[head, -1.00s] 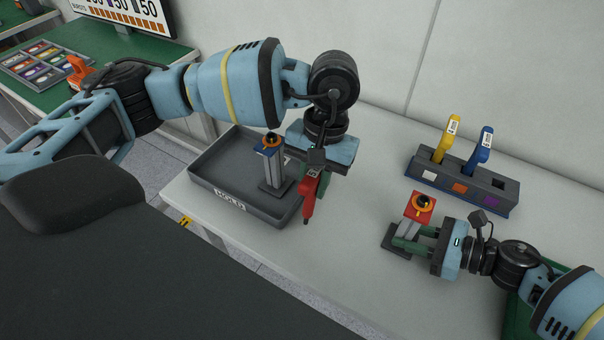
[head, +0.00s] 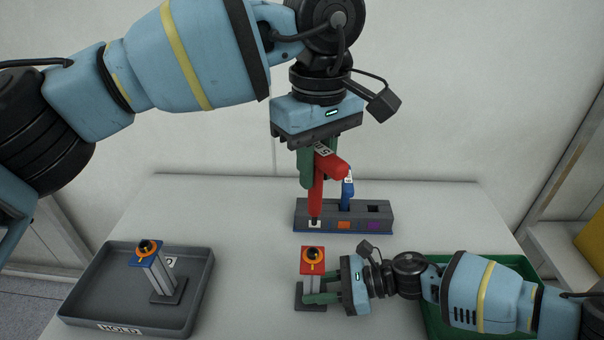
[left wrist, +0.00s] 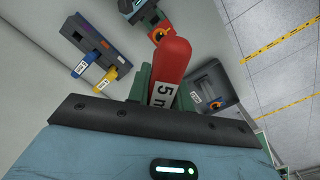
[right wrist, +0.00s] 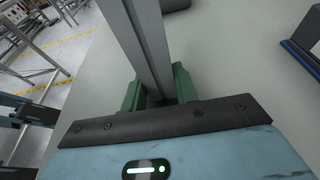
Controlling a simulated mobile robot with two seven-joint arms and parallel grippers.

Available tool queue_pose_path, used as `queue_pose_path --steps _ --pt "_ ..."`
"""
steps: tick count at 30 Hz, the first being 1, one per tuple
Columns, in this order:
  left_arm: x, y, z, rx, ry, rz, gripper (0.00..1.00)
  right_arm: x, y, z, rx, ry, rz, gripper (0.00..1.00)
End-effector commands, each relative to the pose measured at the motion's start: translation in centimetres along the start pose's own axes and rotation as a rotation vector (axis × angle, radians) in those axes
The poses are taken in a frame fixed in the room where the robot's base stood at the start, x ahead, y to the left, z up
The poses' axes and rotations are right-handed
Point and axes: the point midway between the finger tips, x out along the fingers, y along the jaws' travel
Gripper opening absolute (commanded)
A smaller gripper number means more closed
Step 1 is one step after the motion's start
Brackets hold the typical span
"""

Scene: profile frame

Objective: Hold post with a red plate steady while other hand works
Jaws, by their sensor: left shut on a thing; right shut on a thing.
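The post with a red plate (head: 313,259) stands upright on its dark base on the table, with an orange ring and black knob on top. My right gripper (head: 318,298) is shut on its grey column from the right; the right wrist view shows the column (right wrist: 150,45) between the green fingers. My left gripper (head: 318,165) is shut on a red tool (head: 316,195), held above the table behind the post, in front of the tool rack (head: 385,217).
A blue tool (head: 347,192) stands in the rack; a yellow one (left wrist: 106,80) shows in the left wrist view. A grey HOLD tray (head: 85,312) at left holds a post with a blue plate (head: 150,262). A green container (head: 433,325) lies under my right arm.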

Motion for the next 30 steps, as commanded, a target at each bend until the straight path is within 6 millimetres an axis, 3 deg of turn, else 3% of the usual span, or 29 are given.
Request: queue_pose_path --steps 8,30 --pt "0.8 0.0 -0.1 0.001 -0.001 -0.001 0.0 0.0 0.0 0.0 0.0 0.0 0.0 0.16" --pt "5.5 0.0 -0.1 0.002 0.0 0.001 0.0 0.0 0.0 0.0 0.0 0.0 0.0 0.16"
